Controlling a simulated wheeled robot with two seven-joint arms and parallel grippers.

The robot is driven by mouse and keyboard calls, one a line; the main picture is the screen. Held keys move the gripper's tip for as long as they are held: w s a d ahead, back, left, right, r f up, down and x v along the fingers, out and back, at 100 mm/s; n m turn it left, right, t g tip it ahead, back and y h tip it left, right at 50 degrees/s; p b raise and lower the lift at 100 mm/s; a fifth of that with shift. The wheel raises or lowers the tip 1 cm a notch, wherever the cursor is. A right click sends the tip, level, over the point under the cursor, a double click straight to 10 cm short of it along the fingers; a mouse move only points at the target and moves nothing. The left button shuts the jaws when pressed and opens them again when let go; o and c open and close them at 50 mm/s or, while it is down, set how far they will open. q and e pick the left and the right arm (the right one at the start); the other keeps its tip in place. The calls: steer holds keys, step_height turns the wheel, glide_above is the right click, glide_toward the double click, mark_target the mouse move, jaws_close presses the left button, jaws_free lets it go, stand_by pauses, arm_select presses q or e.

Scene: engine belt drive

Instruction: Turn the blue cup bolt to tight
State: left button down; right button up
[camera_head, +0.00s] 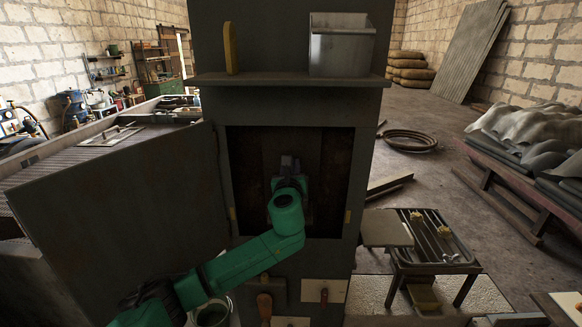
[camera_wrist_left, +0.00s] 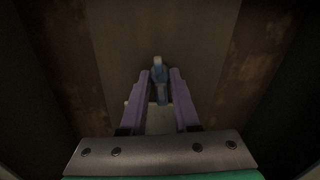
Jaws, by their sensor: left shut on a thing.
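The blue cup bolt (camera_wrist_left: 158,74) shows in the left wrist view as a small dull blue piece with a paler end, near the cabinet's dark back wall. My left gripper (camera_wrist_left: 160,88) has its two purple fingers on either side of it and is shut on it. In the head view my green left arm reaches into the open cabinet, and my left gripper (camera_head: 290,163) is deep in the recess. The bolt cannot be made out there, and its turn angle is too dark to tell. My right gripper is in neither view.
The cabinet (camera_head: 341,180) has rusty inner side walls close around the gripper. Its open door (camera_head: 125,215) stands to the left. A shelf above holds a metal box (camera_head: 341,50) and a yellow piece (camera_head: 230,48). A low slatted table (camera_head: 433,240) stands at right.

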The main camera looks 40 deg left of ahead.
arm_select(q)
steer(key=shift+m, duration=0.6)
steer(key=c, duration=0.6)
jaws_free()
steer(key=shift+c, duration=0.2)
steer(key=b+v, duration=0.5)
steer(key=v, duration=0.9)
steer(key=shift+s+d, duration=0.15)
steer(key=shift+s, duration=0.05)
